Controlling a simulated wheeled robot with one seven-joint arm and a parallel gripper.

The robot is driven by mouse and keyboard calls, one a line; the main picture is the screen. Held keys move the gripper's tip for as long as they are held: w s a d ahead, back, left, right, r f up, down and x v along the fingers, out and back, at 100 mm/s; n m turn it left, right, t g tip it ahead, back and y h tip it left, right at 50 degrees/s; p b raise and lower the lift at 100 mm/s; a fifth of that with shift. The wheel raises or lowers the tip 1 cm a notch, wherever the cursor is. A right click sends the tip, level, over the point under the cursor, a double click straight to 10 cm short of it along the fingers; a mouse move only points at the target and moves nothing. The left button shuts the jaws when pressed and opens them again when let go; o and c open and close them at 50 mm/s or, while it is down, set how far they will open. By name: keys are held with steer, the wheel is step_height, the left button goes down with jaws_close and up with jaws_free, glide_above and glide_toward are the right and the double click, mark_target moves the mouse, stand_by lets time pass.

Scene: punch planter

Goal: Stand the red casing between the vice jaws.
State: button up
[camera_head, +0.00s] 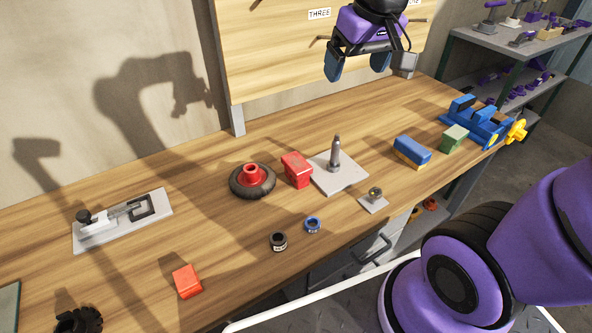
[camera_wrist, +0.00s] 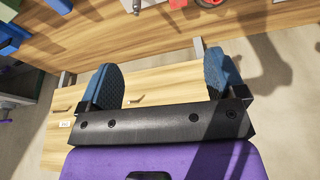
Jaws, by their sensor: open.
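A red box-shaped piece (camera_head: 296,169) stands on the bench between a black wheel and a grey plate. A second, orange-red block (camera_head: 187,281) lies nearer the front left. I cannot tell for sure which is the casing. The blue vice (camera_head: 485,127) with a yellow handwheel is at the bench's right end; the gap between its jaws is hard to make out. My gripper (camera_head: 356,67) is open and empty, high above the back of the bench in front of the board. Its two blue fingers also show wide apart in the wrist view (camera_wrist: 160,85).
A black wheel with red hub (camera_head: 252,181), a grey plate with upright pin (camera_head: 338,172), a blue-and-yellow block (camera_head: 412,151) and a green block (camera_head: 454,138) stand along the bench. Small rings (camera_head: 278,242) lie in front. The back right bench top is clear.

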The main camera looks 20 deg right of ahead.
steer(key=w+a+f+g, duration=0.2)
steer(key=w+a+f, duration=0.1)
steer(key=w+f, duration=0.95)
steer(key=n+g, duration=0.1)
glide_above(297, 162)
step_height(297, 162, down, 10)
steer(key=f, duration=0.5)
steer(key=shift+w+f, duration=0.3)
steer(key=shift+f, duration=0.05)
steer(key=f, duration=0.5)
steer(key=shift+s, duration=0.3)
steer(key=shift+f, duration=0.5)
steer(key=shift+f, duration=0.25)
steer(key=shift+c, duration=0.4)
steer(key=c, duration=1.5)
steer(key=shift+o, duration=0.2)
